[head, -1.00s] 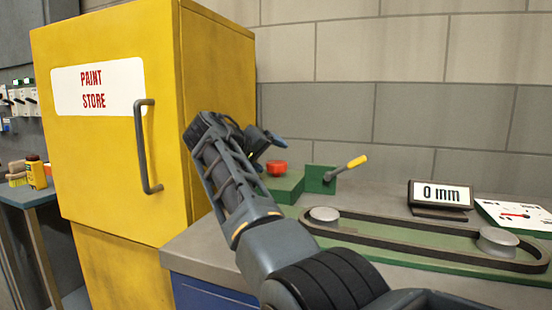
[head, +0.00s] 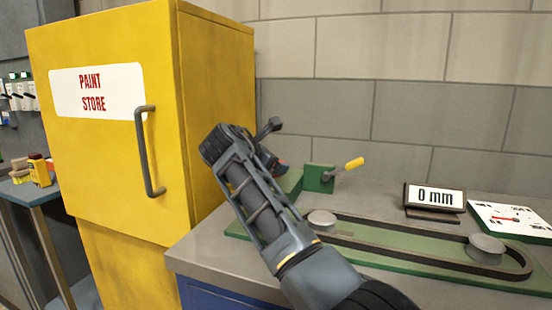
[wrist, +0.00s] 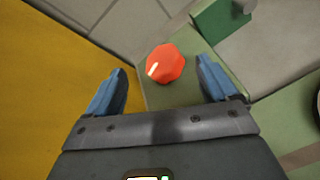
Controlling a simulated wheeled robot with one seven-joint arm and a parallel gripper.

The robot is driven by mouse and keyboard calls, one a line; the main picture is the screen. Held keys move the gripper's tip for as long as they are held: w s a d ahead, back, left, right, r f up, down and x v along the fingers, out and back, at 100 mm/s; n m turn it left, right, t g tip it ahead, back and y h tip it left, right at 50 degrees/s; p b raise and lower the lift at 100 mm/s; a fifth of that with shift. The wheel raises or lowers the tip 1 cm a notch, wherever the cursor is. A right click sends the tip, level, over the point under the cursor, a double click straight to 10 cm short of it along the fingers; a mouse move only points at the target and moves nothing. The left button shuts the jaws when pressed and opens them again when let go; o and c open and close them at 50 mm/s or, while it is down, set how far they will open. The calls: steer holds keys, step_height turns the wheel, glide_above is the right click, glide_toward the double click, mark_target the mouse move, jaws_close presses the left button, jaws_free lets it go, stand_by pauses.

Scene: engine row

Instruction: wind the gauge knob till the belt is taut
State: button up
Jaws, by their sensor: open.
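The red gauge knob (wrist: 165,63) with a pale pointer line sits on a green block (wrist: 180,95) in the wrist view. My gripper (wrist: 161,80) is open above it, one blue finger on each side and apart from it. In the head view my gripper (head: 280,150) and arm hide most of the knob; a little red (head: 282,166) shows. The dark belt (head: 400,228) loops round two grey pulleys on a green plate (head: 243,227). The display (head: 434,197) reads 0 mm.
A yellow paint store cabinet (head: 215,110) stands close at the left of my gripper. A green bracket with a yellow-handled lever (head: 345,165) is right of the knob. A white card with a dial (head: 510,220) lies at the right. The block wall is behind.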

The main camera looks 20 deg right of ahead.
steer(key=n, duration=0.4)
steer(key=n+y+p, duration=0.1)
steer(key=n, duration=0.1)
steer(key=shift+s+a+f, duration=0.2)
steer(key=shift+s+a, duration=0.15)
steer(key=shift+b+x, duration=0.5)
steer(key=shift+x, duration=3.35)
steer(key=shift+w+r, duration=0.1)
steer(key=shift+r, duration=0.1)
steer(key=shift+c, duration=0.2)
steer(key=c, duration=0.9)
